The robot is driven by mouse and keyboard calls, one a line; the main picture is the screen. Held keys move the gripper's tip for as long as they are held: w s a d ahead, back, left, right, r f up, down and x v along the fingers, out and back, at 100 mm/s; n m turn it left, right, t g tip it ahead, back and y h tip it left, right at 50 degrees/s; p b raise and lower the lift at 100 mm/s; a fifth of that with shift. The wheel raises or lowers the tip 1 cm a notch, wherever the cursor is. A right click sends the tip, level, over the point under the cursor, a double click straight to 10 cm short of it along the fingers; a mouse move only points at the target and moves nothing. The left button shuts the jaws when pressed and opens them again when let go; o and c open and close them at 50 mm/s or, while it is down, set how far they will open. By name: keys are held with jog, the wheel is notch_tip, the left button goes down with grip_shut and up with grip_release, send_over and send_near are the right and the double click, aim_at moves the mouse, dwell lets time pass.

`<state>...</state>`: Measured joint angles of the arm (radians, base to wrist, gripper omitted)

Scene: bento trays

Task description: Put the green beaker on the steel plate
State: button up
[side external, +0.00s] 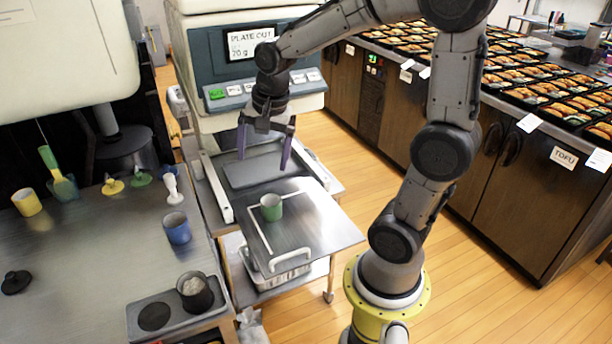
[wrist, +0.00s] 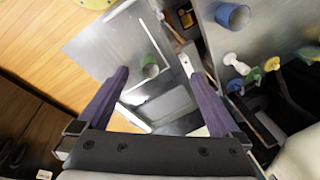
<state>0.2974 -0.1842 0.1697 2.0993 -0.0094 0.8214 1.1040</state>
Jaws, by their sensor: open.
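The green beaker (side external: 271,207) stands upright on the steel plate (side external: 325,232), near its left side by a white line. In the wrist view the beaker (wrist: 150,67) also rests on the plate (wrist: 105,45), between the fingertips in the picture but apart from them. My gripper (side external: 263,161) is open and empty. It hangs above the grey pad in front of the machine, behind the beaker and higher than it. Both purple fingers show in the wrist view (wrist: 158,76). Nothing hides the beaker.
The machine (side external: 245,60) with a display stands behind my gripper. At left, a metal table (side external: 90,260) holds a blue cup (side external: 177,228), a yellow cup (side external: 27,202), a dark cup (side external: 195,292) and small coloured items. A counter with bento trays (side external: 545,85) stands at right.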

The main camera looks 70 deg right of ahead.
jog(key=s+a+r+n+t, duration=0.3)
jog(key=s+a+n, duration=0.6)
jog(key=s+n, duration=0.4)
jog(key=n, duration=0.3)
jog(key=shift+s+r+y, duration=0.15)
jog(key=shift+r+y, duration=0.2)
jog(key=shift+y, duration=0.05)
